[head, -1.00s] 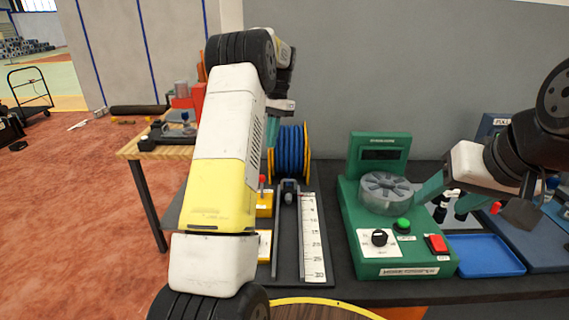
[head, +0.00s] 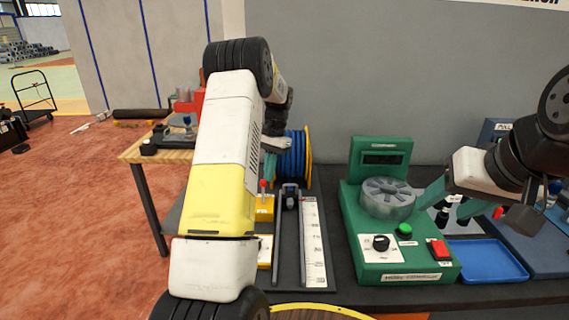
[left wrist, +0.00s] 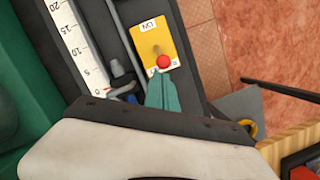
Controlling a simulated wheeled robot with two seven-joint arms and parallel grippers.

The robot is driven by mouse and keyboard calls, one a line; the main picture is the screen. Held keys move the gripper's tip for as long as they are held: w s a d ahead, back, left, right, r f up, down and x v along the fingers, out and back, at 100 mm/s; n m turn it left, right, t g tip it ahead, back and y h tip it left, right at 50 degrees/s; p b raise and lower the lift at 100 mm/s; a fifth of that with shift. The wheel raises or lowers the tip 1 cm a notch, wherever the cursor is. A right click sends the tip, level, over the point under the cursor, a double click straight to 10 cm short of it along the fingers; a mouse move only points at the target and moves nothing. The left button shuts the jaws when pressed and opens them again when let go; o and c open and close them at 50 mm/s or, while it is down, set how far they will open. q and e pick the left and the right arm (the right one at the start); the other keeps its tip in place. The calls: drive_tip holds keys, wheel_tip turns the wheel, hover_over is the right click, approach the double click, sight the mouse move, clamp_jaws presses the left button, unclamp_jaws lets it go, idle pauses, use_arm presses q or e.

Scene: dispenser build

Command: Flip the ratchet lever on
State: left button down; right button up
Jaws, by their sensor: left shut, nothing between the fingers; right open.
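The ratchet lever is a red ball knob (head: 263,184) on a yellow plate (head: 265,209), left of the ruler bench. In the left wrist view the red knob (left wrist: 163,62) stands toward the plate end away from the "ON" label (left wrist: 148,25). My left gripper (head: 268,167) is partly hidden behind my forearm. Its teal fingers (left wrist: 162,92) are shut and empty, with their tips right by the knob; I cannot tell whether they touch it. My right gripper (head: 430,195) is open beside the grey round part on the green machine.
A blue hose reel (head: 292,158) stands behind the lever. The white ruler (head: 313,240) and dark rail lie right of it. The green machine (head: 400,262) and a blue tray (head: 485,262) stand further right.

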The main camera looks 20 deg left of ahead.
use_arm(q)
drive_tip(key=shift+r, duration=0.1)
idle(0.3)
drive_tip(key=shift+s+r+t, duration=0.1)
drive_tip(key=shift+s+t, duration=0.15)
drive_tip(key=shift+t, duration=0.05)
drive_tip(key=shift+s+d+r, duration=0.1)
drive_tip(key=shift+s, duration=0.1)
drive_tip(key=shift+s+d+r+t, duration=0.1)
drive_tip(key=shift+s+r+t, duration=0.1)
drive_tip(key=shift+s+t, duration=0.3)
drive_tip(key=shift+s+d+r+t+y, duration=0.15)
drive_tip(key=shift+s+t+y, duration=0.1)
drive_tip(key=shift+s+t, duration=0.25)
drive_tip(key=shift+s+d+r+t+y, duration=0.15)
drive_tip(key=shift+s+t+y, duration=0.15)
drive_tip(key=shift+t, duration=0.4)
drive_tip(key=shift+s, duration=0.25)
drive_tip(key=shift+s+d, duration=0.25)
drive_tip(key=shift+s, duration=0.75)
drive_tip(key=shift+w, duration=0.15)
drive_tip(key=shift+v, duration=0.8)
